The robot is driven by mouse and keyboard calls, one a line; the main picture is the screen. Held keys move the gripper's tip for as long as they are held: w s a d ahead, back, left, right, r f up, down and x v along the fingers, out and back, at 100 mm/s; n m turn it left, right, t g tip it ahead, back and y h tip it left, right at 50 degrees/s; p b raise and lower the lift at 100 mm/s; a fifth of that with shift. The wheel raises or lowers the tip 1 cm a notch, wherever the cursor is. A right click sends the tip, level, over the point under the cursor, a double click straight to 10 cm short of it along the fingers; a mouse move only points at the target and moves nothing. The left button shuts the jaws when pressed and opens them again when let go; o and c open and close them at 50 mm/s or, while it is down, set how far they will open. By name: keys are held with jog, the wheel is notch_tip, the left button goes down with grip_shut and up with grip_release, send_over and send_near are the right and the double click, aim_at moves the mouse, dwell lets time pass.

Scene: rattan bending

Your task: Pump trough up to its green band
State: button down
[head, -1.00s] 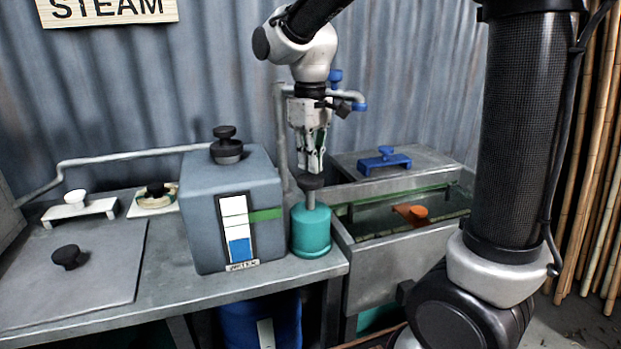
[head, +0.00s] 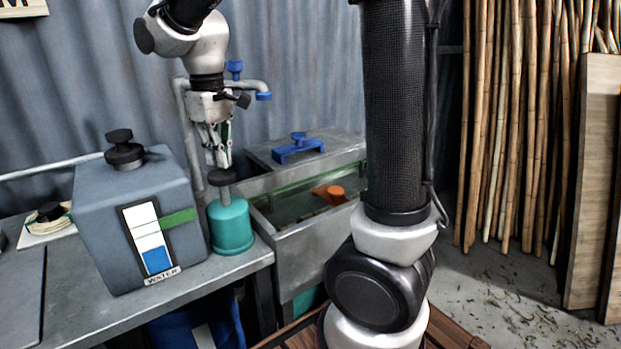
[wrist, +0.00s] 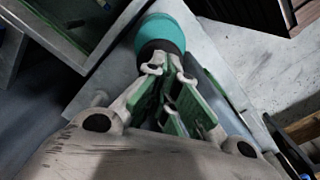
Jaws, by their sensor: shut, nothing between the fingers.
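The steel trough (head: 320,222) stands right of the bench and holds greenish water, with a green band (head: 262,189) along its inner wall. The water surface looks below the band; the exact gap is hard to tell. The teal pump (head: 230,228) stands upright at the bench's right end, its black knob (head: 222,177) raised on a short rod. My gripper (head: 223,164) is shut and empty, pointing down just above the knob. In the wrist view, the fingertips (wrist: 168,68) show close to the black knob (wrist: 160,47); whether they touch is unclear.
A grey water box (head: 100,215) with a blue-and-white gauge and green stripe stands left of the pump. An orange float (head: 335,191) is in the trough. A blue handle (head: 297,150) tops the lid behind. Bamboo poles (head: 510,120) lean at right.

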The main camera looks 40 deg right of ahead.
aim_at(221, 174)
jog(key=shift+f, duration=0.15)
dwell(1.8)
dwell(0.6)
jog(key=shift+f, duration=3.25)
jog(key=shift+r, duration=3.45)
